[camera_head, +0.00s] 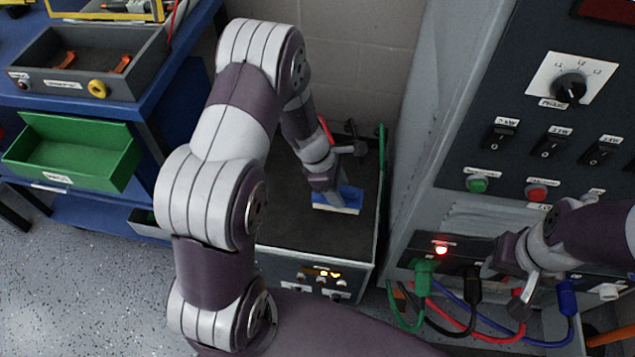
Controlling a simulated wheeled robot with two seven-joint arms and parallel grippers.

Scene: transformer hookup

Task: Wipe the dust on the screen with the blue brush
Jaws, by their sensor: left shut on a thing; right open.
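The blue brush (338,201) has a blue body and a pale lower edge. My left gripper (328,188) is shut on it, over the dark top of a low box (300,235). Whether the brush touches that top is unclear. A dark red display (608,9) is partly visible at the top right edge, and I cannot tell whether it is the screen. No dust can be made out. My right gripper (522,288) is open in front of the cabinet's lower sockets, close to the black and red plugs; contact is unclear.
The grey cabinet (425,150) carries a knob (570,88), switches and buttons. Green (423,275), black, red and blue (567,298) cables loop below. A blue workbench (160,90) at left holds a grey tray (95,95) and a green bin (75,155).

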